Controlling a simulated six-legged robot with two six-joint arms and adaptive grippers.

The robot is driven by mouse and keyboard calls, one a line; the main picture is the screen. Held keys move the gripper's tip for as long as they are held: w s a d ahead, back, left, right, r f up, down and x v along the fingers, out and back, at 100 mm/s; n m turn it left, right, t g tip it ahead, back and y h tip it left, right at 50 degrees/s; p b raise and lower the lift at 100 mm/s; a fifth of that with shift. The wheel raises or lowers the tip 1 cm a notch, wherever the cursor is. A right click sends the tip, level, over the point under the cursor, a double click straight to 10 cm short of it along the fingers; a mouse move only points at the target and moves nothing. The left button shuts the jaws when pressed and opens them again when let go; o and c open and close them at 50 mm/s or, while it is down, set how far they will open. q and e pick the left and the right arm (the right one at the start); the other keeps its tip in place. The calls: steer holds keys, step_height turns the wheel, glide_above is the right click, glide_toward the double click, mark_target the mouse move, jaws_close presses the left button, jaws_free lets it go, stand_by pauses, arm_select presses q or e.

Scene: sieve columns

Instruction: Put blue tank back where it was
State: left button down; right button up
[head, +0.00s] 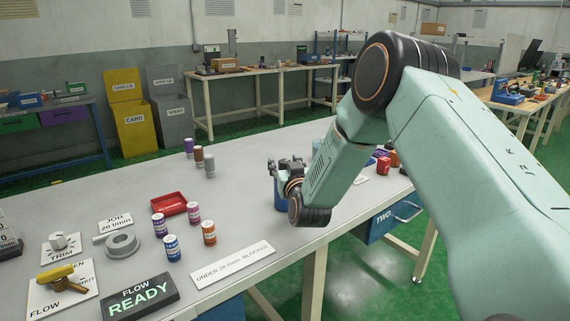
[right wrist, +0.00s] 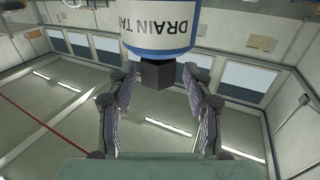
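The blue tank (head: 280,196) stands on the grey table near its front edge, partly hidden by my right wrist. In the right wrist view it shows upside down as a white and blue tank (right wrist: 160,42) lettered DRAIN TANK, with a square black knob (right wrist: 157,74). My right gripper (head: 284,164) is at the tank's top. In the right wrist view its fingertips (right wrist: 161,78) are on either side of the knob, with a narrow gap seemingly visible on each side. My left gripper is not in view.
A FLOW READY sign (head: 141,294) and a BLOCKED plate (head: 233,264) lie along the front. A blue box marked TWO (head: 388,218) is at the right edge. The table's middle is clear.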

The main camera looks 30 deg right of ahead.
steer(key=shift+w+d+f, duration=0.15)
steer(key=shift+w+f, duration=0.05)
steer(key=shift+f, duration=0.1)
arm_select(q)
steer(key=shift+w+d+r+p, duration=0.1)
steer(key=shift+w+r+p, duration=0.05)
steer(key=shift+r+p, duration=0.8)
arm_select(e)
steer(key=v, duration=1.2)
steer(key=shift+r, duration=0.1)
